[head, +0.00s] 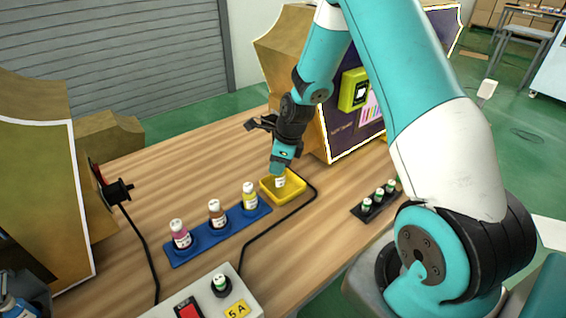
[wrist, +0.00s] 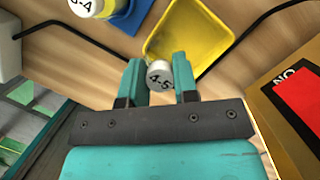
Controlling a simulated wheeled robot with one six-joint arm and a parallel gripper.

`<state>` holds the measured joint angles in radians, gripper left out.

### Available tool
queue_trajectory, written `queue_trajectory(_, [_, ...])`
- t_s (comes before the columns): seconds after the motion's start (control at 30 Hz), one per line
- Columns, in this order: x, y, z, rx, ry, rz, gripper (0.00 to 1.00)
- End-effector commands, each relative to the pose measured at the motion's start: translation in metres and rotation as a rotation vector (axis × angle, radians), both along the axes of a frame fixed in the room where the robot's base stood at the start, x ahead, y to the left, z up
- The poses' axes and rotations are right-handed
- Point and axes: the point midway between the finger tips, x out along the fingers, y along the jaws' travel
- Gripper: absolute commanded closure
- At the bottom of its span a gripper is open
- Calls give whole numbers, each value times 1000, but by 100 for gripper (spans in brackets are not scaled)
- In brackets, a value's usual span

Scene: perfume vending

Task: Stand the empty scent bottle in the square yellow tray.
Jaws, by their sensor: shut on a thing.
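The square yellow tray (head: 297,191) lies on the wooden table, past the right end of the blue rack. My gripper (head: 281,166) points down over it, with its fingers shut on a small bottle (head: 280,182) that appears upright within the tray's outline. In the wrist view the bottle's white cap, marked 4-5 (wrist: 159,72), sits between the two fingertips (wrist: 160,74), at the near edge of the yellow tray (wrist: 195,28). The cap hides most of the bottle's body there. I cannot tell whether its base touches the tray floor.
A blue rack (head: 216,238) holds pink, brown and yellow bottles left of the tray. A black cable (head: 277,222) runs close by the tray's right side. A dark holder (head: 376,202) with small green-and-white bottles stands at right. A control box (head: 206,296) is in front.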

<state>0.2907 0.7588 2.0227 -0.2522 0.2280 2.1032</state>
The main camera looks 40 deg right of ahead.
Motion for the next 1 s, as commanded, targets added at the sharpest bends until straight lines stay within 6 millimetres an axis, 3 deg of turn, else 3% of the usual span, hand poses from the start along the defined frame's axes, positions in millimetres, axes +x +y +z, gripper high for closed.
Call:
queue_trajectory(0.1, [12, -22, 1, 0, 1, -4, 100])
queue_trajectory(0.23, [18, -33, 0, -1, 1, -1, 100])
queue_trajectory(0.53, [19, -34, -32, 0, 3, 0, 100])
queue_trajectory(0.9, [19, -33, -38, -1, 1, 0, 100])
queue_trajectory(0.93, [19, -33, -38, -1, 1, 0, 68])
queue_trajectory(1.0, [19, -33, -37, -1, 1, 0, 52])
